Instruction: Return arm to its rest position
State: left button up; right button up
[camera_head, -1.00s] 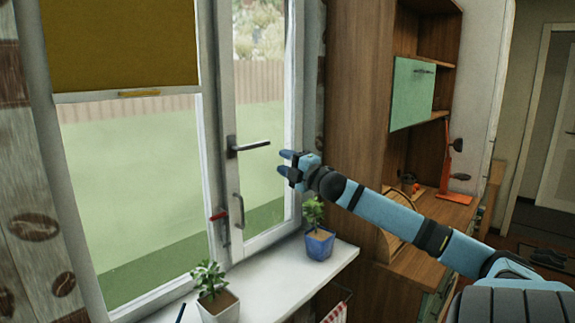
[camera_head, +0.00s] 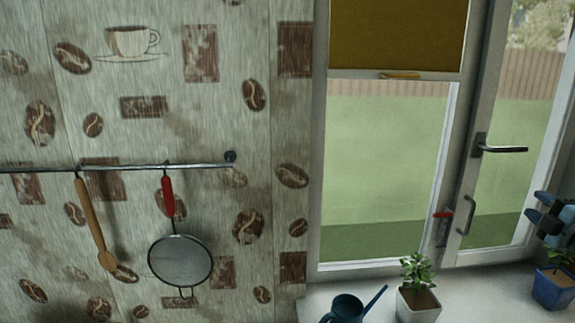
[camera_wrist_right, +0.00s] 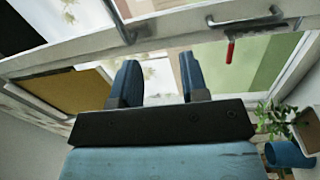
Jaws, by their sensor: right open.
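My right gripper (camera_head: 538,207) shows at the right edge of the head view, in front of the window and above the blue potted plant (camera_head: 553,288). In the right wrist view its two blue fingers (camera_wrist_right: 160,80) stand apart with nothing between them. Most of my right arm is outside the head view. My left gripper is not in view.
The window has a dark handle (camera_head: 500,149). On the white sill (camera_head: 460,305) stand a white-potted plant (camera_head: 417,305) and a dark watering can (camera_head: 348,310). A wall rail (camera_head: 120,167) at left holds a wooden spoon (camera_head: 96,225) and a strainer (camera_head: 180,260).

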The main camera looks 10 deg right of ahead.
jog(key=s+a+f+m+g+p, duration=0.1)
jog(key=s+a+f+m+g, duration=0.15)
jog(key=f, duration=0.65)
jog(key=s+a+f+m+g+p, duration=0.15)
jog(key=a+f, duration=0.25)
jog(key=f, duration=0.6)
jog(key=s+a+f+m+g+y, duration=0.1)
jog(key=s+a+f+m, duration=0.15)
jog(key=a+f, duration=0.4)
jog(key=s+a+f+m+y, duration=0.1)
jog(key=s+a+f, duration=0.3)
jog(key=a+f, duration=0.25)
jog(key=s+a+f+m+g+y+p, duration=0.1)
jog(key=s+a, duration=0.3)
jog(key=a, duration=0.5)
jog(key=s+a+f+m+g+y+p, duration=0.1)
jog(key=s+a+f+m, duration=0.1)
jog(key=a, duration=0.8)
jog(key=s+a+f+m+g+y, duration=0.1)
jog(key=s+a+f, duration=0.3)
jog(key=a, duration=0.5)
jog(key=shift+s+a+m+y+p, duration=0.15)
jog(key=shift+s+m+y+p, duration=0.3)
jog(key=shift+s, duration=0.45)
